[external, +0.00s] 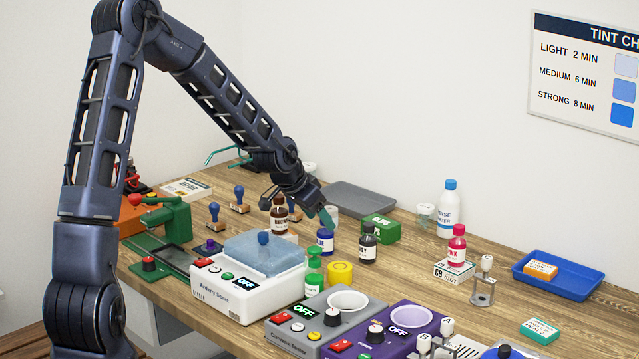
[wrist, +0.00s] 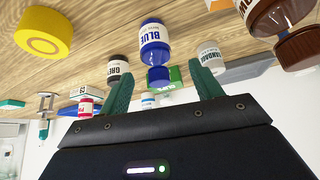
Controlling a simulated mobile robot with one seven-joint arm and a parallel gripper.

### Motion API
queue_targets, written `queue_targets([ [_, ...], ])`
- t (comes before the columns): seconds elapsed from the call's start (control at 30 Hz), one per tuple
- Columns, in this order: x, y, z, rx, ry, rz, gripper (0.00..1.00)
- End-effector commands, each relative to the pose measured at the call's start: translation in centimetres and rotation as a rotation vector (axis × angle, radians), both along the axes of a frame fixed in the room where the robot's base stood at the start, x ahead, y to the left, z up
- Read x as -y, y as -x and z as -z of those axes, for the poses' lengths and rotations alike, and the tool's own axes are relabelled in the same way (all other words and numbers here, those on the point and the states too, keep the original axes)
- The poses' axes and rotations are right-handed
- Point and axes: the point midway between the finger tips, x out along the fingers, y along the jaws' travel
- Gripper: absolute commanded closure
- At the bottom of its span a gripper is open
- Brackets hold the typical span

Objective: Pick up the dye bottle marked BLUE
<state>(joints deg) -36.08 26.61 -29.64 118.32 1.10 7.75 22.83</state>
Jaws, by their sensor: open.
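The dye bottle marked BLUE (external: 325,241) stands upright on the wooden bench in the external view, with a dark blue cap and a white label. In the wrist view the BLUE bottle (wrist: 154,38) appears upside down, its cap towards my gripper (wrist: 162,74). My two green fingers are apart, one on either side of the bottle's line, with nothing held. In the external view my gripper (external: 328,216) is just above and behind the bottle's cap. Whether a finger touches the bottle cannot be told.
A green bottle (external: 314,268) and a yellow roll (external: 340,273) are in front. A green box (external: 381,229) and a grey tray (external: 358,198) lie behind.

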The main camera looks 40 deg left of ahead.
Motion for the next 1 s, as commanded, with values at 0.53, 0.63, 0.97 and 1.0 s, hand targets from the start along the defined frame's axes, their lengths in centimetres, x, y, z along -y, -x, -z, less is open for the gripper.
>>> queue_targets([
  [0.53,0.8,-1.9,4.5,-0.001,0.001,0.001,0.35],
  [0.63,0.9,-2.2,4.9,0.000,-0.001,0.001,0.35],
  [0.97,0.8,-2.2,4.9,0.001,-0.001,-0.001,0.63],
  [1.0,0.8,-2.2,4.9,0.000,-0.001,-0.001,0.71],
])
